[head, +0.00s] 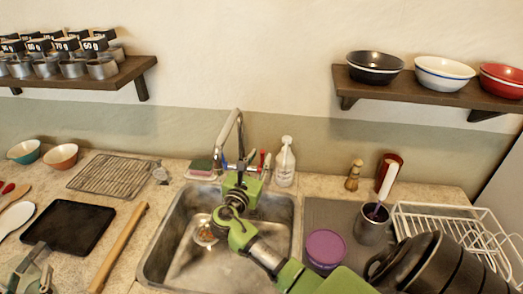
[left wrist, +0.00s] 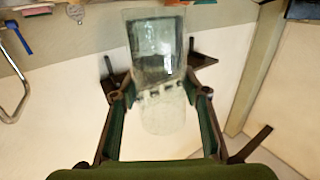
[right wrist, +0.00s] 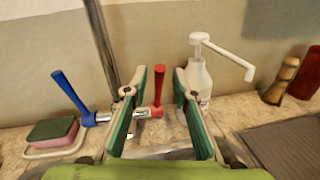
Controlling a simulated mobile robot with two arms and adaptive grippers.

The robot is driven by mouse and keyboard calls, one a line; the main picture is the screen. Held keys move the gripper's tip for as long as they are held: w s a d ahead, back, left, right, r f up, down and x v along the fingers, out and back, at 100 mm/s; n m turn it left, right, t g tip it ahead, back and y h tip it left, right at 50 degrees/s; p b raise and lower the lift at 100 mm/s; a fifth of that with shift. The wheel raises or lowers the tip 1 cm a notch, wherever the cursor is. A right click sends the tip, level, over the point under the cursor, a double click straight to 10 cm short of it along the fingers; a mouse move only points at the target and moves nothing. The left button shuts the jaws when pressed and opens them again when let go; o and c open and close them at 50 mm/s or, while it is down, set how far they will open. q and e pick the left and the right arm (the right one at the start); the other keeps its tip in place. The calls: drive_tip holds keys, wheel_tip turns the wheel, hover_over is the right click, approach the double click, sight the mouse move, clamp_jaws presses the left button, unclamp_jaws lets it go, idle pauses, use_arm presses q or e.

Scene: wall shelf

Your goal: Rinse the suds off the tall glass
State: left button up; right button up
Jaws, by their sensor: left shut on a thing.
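The tall glass (left wrist: 157,60) is clear, with a whitish patchy band near its lower part in the left wrist view; I cannot tell whether that is suds. My left gripper (left wrist: 158,88) is shut on the glass, and shows only partly at the lower left of the head view (head: 35,272). My right gripper (head: 242,182) is at the faucet (head: 229,135), over the back of the sink (head: 163,235). In the right wrist view its fingers (right wrist: 159,75) are apart, with the red tap handle (right wrist: 158,86) between and beyond them. The blue handle (right wrist: 70,90) is left. No running water shows.
A soap bottle (right wrist: 200,78) stands right of the handles, a sponge (right wrist: 52,130) on a dish to their left. A purple-lidded tub (head: 326,248), grey cup (head: 371,226) and white dish rack (head: 450,218) crowd the right. A black tray (head: 68,227) and rolling pin (head: 120,245) lie left.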

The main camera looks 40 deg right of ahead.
sight(262, 154)
use_arm(q)
drive_tip(key=shift+w+r, duration=0.1)
drive_tip(key=shift+r, duration=0.35)
use_arm(e)
drive_tip(key=shift+x, duration=1.75)
clamp_jaws()
